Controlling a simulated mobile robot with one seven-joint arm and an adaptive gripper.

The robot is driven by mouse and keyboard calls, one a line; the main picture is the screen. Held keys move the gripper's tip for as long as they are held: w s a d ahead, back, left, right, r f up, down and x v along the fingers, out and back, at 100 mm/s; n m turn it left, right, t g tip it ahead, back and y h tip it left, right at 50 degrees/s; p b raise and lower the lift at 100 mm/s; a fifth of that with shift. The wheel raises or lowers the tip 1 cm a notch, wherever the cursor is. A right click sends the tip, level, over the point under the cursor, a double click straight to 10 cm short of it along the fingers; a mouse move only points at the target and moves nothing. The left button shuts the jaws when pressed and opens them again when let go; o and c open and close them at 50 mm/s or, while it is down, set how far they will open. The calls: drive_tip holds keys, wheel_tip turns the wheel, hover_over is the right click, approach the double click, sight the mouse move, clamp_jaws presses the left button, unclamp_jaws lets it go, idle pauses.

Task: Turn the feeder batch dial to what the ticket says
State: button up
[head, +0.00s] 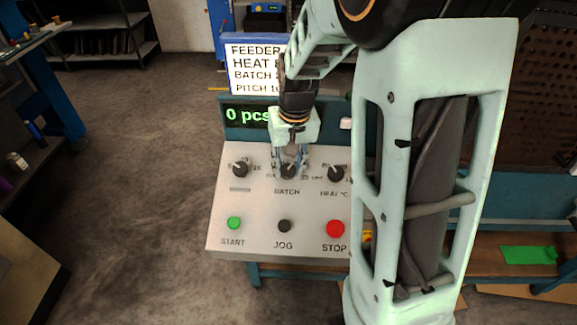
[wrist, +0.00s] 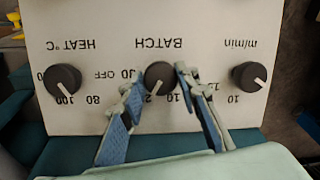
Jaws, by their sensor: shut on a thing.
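The batch dial (head: 289,171) is a black knob with a white pointer, in the middle of the panel's top row. In the wrist view, upside down, the batch dial (wrist: 158,76) has its pointer toward a partly hidden number starting with 2. My gripper (head: 290,168) is shut on this dial, and its blue-padded fingers (wrist: 159,78) stand on either side of it. The ticket (head: 254,70) stands behind the panel. It reads FEEDER, HEAT, BATCH 2 and PITCH 10, with the right ends of its lines hidden by my arm.
The panel (head: 260,208) also has a left dial (head: 240,170), a HEAT dial (head: 336,173), a green START button (head: 234,223), a black JOG button (head: 284,226) and a red STOP button (head: 335,228). A display (head: 246,115) reads 0 pcs.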

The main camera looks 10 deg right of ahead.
sight(292, 176)
drive_tip(key=o, duration=1.2)
drive_tip(key=shift+c, duration=0.2)
wheel_tip(292, 176, up, 12)
drive_tip(key=s, duration=0.1)
drive_tip(key=shift+s+d, duration=0.2)
drive_tip(key=shift+s, duration=0.1)
